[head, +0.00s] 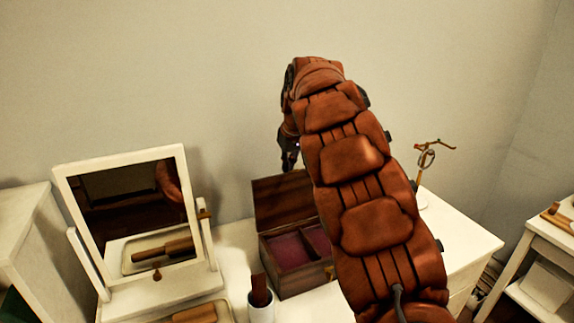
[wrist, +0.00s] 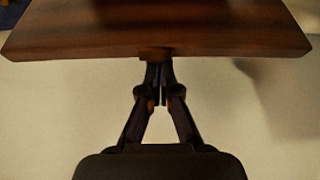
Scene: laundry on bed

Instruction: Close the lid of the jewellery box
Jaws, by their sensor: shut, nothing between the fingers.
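The jewellery box (head: 290,282) is dark wood with a purple-lined, divided inside, and stands on the white dressing table. Its lid (head: 283,200) is open and stands raised at the back of the box. In the wrist view the lid (wrist: 160,28) spans the top, with a small tab (wrist: 155,53) on its edge. My gripper (head: 289,160) is just above the lid's upper edge in the head view. In the wrist view my gripper (wrist: 161,72) is shut and empty, its tips at or close to the tab; I cannot tell whether they touch. My arm hides the box's right side.
A white-framed mirror (head: 75,185) stands to the left. A white cup (head: 261,308) with a brown item is in front of the box. A jewellery stand (head: 423,165) is at the right. The wall (head: 200,80) is close behind.

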